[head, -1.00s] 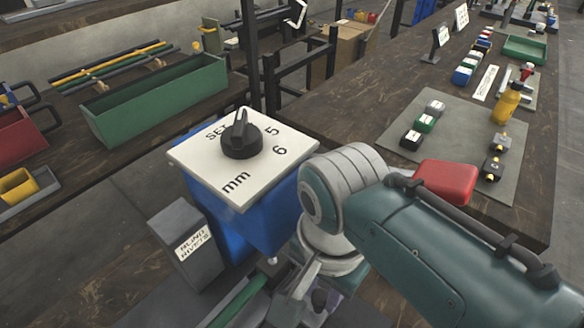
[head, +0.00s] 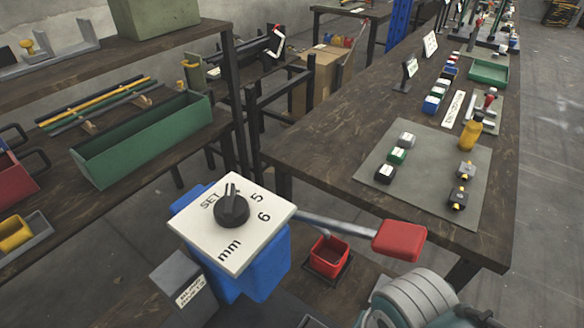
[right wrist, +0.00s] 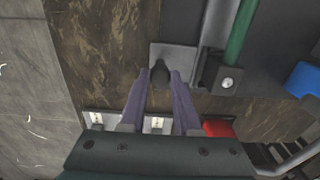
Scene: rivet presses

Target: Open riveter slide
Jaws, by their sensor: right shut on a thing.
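The riveter has a blue body (head: 255,265) and a white top plate (head: 205,235) with a black dial (head: 231,207) marked SET, 5, 6 and mm. A lever with a red grip (head: 399,241) extends to its right. In the right wrist view, my right gripper (right wrist: 160,76) has its purple fingers on either side of a small black knob (right wrist: 160,70) and is shut on it. The knob stands at a grey metal plate (right wrist: 173,52), and a green rod (right wrist: 240,32) runs nearby. In the head view, only my right arm shows at the lower right. My left gripper is out of view.
A grey BLIND RIVETS box (head: 178,277) stands at the riveter's front left. A red bin (head: 328,257) sits under the lever. A green trough (head: 143,140) is on the left bench. A grey mat (head: 425,190) with small blocks lies on the right bench.

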